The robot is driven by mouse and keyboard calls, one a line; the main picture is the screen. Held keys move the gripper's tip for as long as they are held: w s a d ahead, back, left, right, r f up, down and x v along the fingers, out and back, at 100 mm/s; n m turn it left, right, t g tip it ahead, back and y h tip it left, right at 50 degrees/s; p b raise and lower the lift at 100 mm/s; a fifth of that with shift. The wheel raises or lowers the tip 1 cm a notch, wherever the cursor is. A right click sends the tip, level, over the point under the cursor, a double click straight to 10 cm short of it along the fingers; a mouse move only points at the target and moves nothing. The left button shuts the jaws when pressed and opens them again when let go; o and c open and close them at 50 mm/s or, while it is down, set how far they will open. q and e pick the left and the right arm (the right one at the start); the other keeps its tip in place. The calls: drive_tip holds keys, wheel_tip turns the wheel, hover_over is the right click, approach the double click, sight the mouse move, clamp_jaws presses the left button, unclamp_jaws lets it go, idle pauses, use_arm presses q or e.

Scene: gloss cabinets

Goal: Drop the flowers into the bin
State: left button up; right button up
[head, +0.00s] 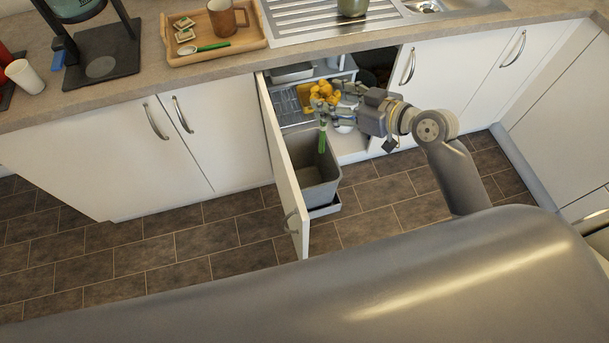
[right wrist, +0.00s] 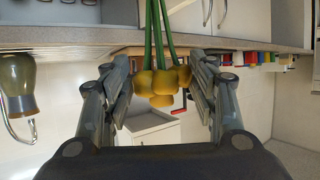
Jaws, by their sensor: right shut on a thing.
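The flowers (head: 323,94) have yellow-orange heads and green stems that hang down. My right gripper (head: 341,98) is shut on them, near their heads, and holds them above the bin. The bin (head: 318,186) is a grey open-topped container in the pulled-out cabinet unit, and the stem ends reach down at its opening. In the right wrist view, which looks upside down, the yellow heads (right wrist: 160,84) sit between the two fingers (right wrist: 160,88) with the green stems pointing up the picture. My left gripper is not in view.
The pulled-out white cabinet front (head: 283,160) stands left of the bin. The counter above carries a wooden tray (head: 214,52) with a mug and a green-handled spoon, and a sink (head: 430,6). The tiled floor (head: 190,245) in front is clear.

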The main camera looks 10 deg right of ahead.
drive_tip(key=shift+m+t+h, duration=0.5)
drive_tip(key=shift+m+h, duration=0.3)
drive_tip(key=w+f+b, duration=0.1)
drive_tip(key=f+b, duration=0.2)
drive_tip(key=f, duration=0.4)
drive_tip(key=w+f+b, duration=0.1)
drive_tip(key=f+b, duration=0.2)
drive_tip(key=f, duration=0.4)
drive_tip(key=w+f+b, duration=0.2)
drive_tip(key=f+b, duration=0.1)
drive_tip(key=f, duration=0.4)
drive_tip(key=shift+a+f, duration=0.2)
drive_tip(key=shift+a, duration=0.15)
drive_tip(key=shift+f+b, duration=0.65)
drive_tip(key=shift+f, duration=0.1)
wheel_tip(320, 180, down, 5)
drive_tip(key=b, duration=0.4)
drive_tip(key=shift+f+b, duration=0.15)
drive_tip(key=shift+b, duration=0.25)
drive_tip(key=o, duration=1.1)
drive_tip(key=shift+o, duration=0.2)
